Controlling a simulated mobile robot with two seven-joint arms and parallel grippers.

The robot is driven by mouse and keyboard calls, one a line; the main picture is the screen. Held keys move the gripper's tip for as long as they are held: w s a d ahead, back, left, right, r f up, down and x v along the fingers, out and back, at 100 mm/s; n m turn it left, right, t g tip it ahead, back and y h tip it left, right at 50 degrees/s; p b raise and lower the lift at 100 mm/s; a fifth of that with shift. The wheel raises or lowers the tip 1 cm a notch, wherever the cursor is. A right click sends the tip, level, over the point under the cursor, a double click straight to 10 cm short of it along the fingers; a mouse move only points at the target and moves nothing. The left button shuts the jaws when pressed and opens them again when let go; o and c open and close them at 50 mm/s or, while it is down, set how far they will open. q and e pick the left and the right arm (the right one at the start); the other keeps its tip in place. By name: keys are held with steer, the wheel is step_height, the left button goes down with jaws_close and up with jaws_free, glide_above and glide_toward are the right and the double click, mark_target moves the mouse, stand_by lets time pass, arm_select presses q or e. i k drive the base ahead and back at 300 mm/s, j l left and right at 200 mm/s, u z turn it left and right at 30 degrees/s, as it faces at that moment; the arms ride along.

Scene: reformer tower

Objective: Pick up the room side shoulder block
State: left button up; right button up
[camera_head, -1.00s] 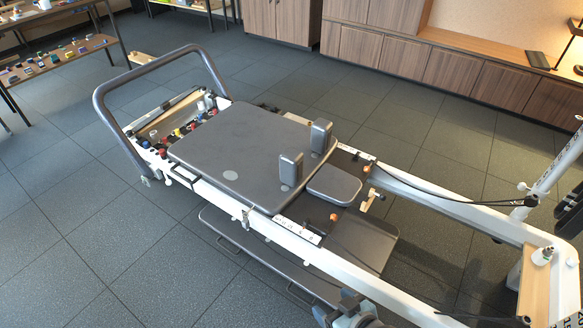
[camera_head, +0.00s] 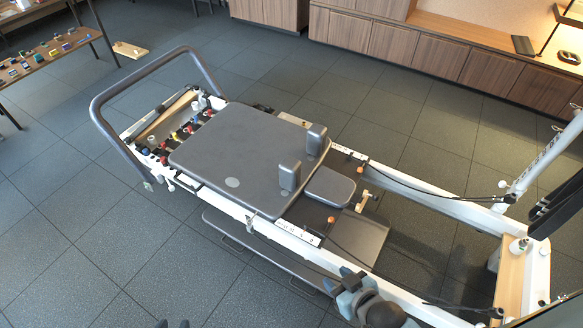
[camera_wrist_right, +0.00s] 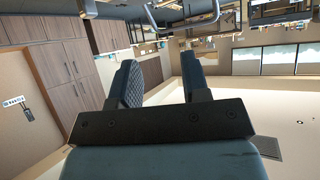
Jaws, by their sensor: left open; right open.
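Two upright grey shoulder blocks stand at the right end of the reformer's dark padded carriage (camera_head: 235,150). The nearer block (camera_head: 290,176) is on the side away from the cabinet wall, which fits the room side; the farther block (camera_head: 316,140) is nearer the cabinets. My right gripper (camera_head: 352,281) is open and empty at the bottom of the head view, in front of the near rail and apart from both blocks. Its two spread fingers (camera_wrist_right: 160,85) show in the right wrist view with nothing between them. Only the tips of my left gripper (camera_head: 174,324) show at the bottom edge, apart from everything.
A grey headrest (camera_head: 331,186) lies beside the blocks. The white near rail (camera_head: 295,243) and a long low grey board (camera_head: 262,258) run along the near side. A curved frame (camera_head: 100,110) rises at the left. Wooden cabinets (camera_head: 430,62) line the back. Floor at lower left is clear.

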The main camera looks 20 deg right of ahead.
mark_target(290, 169)
steer(key=i+j+z, duration=0.35)
steer(key=i+j, duration=0.35)
steer(key=i+j+z, duration=0.4)
steer(key=i+j, duration=0.4)
steer(key=j, duration=0.15)
